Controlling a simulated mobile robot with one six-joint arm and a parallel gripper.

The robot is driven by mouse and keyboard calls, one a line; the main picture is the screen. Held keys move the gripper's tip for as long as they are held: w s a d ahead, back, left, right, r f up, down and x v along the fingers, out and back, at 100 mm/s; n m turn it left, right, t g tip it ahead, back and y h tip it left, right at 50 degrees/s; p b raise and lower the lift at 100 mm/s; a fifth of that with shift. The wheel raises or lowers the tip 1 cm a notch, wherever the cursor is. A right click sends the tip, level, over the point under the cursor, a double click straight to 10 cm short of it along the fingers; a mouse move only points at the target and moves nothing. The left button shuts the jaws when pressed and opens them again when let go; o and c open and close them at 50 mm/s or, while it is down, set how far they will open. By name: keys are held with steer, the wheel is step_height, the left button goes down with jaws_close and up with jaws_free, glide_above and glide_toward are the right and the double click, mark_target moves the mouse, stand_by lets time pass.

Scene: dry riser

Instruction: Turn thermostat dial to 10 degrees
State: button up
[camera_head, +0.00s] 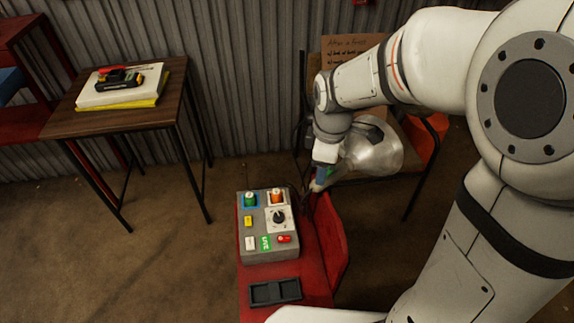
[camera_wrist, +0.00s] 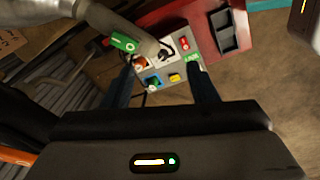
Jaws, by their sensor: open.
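The thermostat dial (camera_head: 279,216) is a black knob on a white plate, set in the upper right of a grey control box (camera_head: 246,260). In the wrist view the dial (camera_wrist: 166,53) shows between and beyond the fingers, its scale too small to read. My gripper (camera_head: 315,187) is open, just right of the box's far right corner and apart from the dial. In the wrist view the two dark fingers of my gripper (camera_wrist: 163,75) are spread with nothing visibly held between them.
The box also carries a green knob (camera_head: 250,199), an orange knob (camera_head: 277,196), a yellow part (camera_head: 248,221) and a red switch (camera_head: 284,239). It stands on a red surface (camera_head: 325,235) with a black tray (camera_head: 275,291). A metal lamp shade (camera_head: 375,153) is close beside my gripper.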

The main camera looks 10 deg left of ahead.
mark_target(278, 214)
steer(key=w+a+f+n+b, duration=0.1)
steer(key=a+f+n+b, duration=0.1)
steer(key=f, duration=0.5)
steer(key=w+a+f+n+b, duration=0.1)
steer(key=a+f+n+b, duration=0.2)
steer(key=a+f+n, duration=0.2)
steer(key=w+a+f+n+g+b, duration=0.1)
steer(key=w+a+f+n+b, duration=0.1)
steer(key=f, duration=0.6)
steer(key=shift+w+a+f+n+b, duration=0.1)
steer(key=shift+a+f+n+b, duration=0.1)
steer(key=shift+a+n+b, duration=0.3)
steer(key=shift+a+f+n+b, duration=0.2)
steer(key=shift+a+n+b, duration=0.05)
steer(key=shift+a+n, duration=0.3)
step_height(278, 214, down, 8)
steer(key=b, duration=0.2)
steer(key=shift+a+b, duration=0.15)
steer(key=shift+b, duration=0.25)
steer(key=shift+r, duration=0.1)
steer(key=shift+c, duration=0.5)
steer(key=c, duration=0.8)
steer(key=shift+d, duration=0.2)
steer(key=shift+c, duration=0.3)
steer(key=shift+a, duration=0.15)
